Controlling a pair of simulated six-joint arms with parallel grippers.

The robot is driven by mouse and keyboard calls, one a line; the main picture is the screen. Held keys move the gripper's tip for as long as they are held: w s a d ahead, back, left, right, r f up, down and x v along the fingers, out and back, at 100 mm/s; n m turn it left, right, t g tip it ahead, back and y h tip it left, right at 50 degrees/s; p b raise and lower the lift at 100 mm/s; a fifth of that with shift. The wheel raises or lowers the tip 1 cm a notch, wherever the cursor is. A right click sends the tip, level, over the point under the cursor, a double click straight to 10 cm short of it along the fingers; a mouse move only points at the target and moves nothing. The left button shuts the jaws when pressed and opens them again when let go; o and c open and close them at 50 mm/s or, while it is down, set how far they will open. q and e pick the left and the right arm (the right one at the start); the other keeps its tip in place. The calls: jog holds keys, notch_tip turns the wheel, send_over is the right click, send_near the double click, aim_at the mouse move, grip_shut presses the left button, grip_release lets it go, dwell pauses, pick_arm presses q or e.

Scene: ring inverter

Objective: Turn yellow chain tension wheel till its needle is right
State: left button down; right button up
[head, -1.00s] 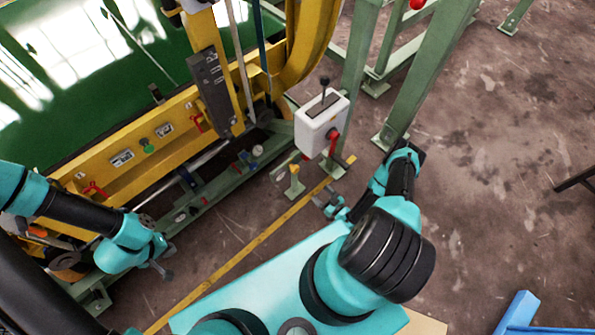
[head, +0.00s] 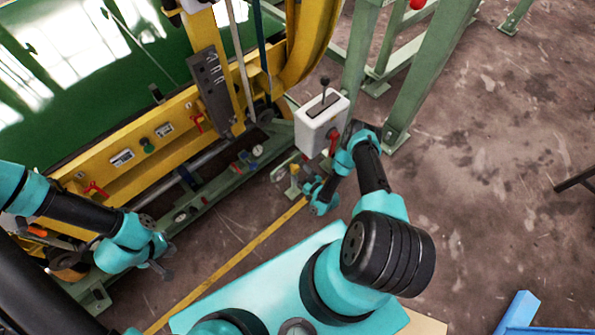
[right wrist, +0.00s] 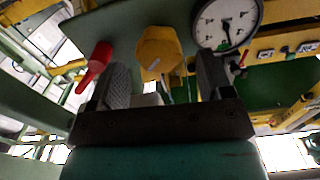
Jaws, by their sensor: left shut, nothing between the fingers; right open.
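The yellow wheel (right wrist: 158,52) shows in the right wrist view, ahead of and between the fingers of my right gripper (right wrist: 164,82). The gripper is open and I see no clear contact with the wheel. A round white dial (right wrist: 228,20) with a dark needle is at the upper right of that view; its marks are too small to read surely. In the head view my right gripper (head: 308,192) is low beside a small yellow-topped post (head: 294,172). My left gripper (head: 163,265) is shut and empty at the left, away from the wheel.
A red handle (right wrist: 95,66) stands just left of my right fingers in the wrist view. A white lever box (head: 321,121) is above the right arm in the head view. Green frame legs (head: 420,75) stand behind it. The brown floor (head: 500,200) to the right is mostly clear.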

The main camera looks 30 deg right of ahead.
jog(key=shift+x, duration=1.1)
jog(key=c, duration=0.9)
jog(key=shift+m, duration=0.5)
jog(key=m, duration=0.6)
jog(key=shift+d, duration=0.15)
jog(key=m, duration=0.7)
jog(key=shift+d+f, duration=0.1)
jog(key=shift+f, duration=0.1)
